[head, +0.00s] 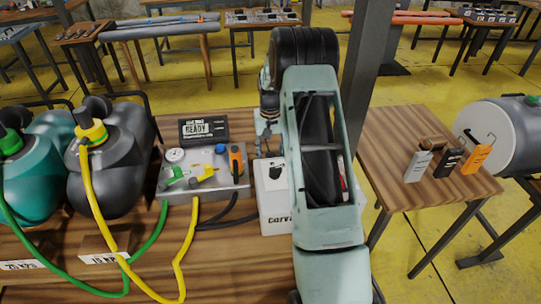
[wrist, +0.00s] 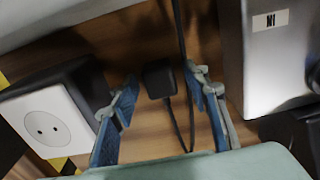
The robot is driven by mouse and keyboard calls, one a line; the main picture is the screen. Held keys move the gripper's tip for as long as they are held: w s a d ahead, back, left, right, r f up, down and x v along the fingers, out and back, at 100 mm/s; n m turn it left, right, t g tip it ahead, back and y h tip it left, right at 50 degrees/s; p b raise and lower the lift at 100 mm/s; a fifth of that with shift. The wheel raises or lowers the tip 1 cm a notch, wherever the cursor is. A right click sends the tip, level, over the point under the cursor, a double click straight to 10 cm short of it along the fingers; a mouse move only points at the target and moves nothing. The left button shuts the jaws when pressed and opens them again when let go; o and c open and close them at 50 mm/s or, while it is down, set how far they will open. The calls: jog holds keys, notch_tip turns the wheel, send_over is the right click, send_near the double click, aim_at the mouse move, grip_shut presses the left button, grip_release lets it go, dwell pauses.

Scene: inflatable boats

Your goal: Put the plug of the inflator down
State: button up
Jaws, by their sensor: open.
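In the wrist view the black plug (wrist: 159,78) of the inflator is between my gripper's two blue-padded fingers, over the brown wooden table, with a gap on each side. Its dark cable runs down from it. My gripper (wrist: 160,84) is open and does not clasp the plug. In the head view my gripper (head: 267,118) is behind the inflator's right side, partly hidden by my arm; I cannot pick out the plug there. The inflator (head: 203,185) is a grey metal box with a READY display (head: 204,129), hoses and coloured fittings.
A white-faced socket block (wrist: 45,122) stands left of my gripper in the wrist view, and a grey metal case (wrist: 262,62) stands close on the right. A white box (head: 272,200) is beside the inflator.

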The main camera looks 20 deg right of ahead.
notch_tip(320, 180, up, 13)
jog(key=shift+r, duration=0.15)
dwell(0.6)
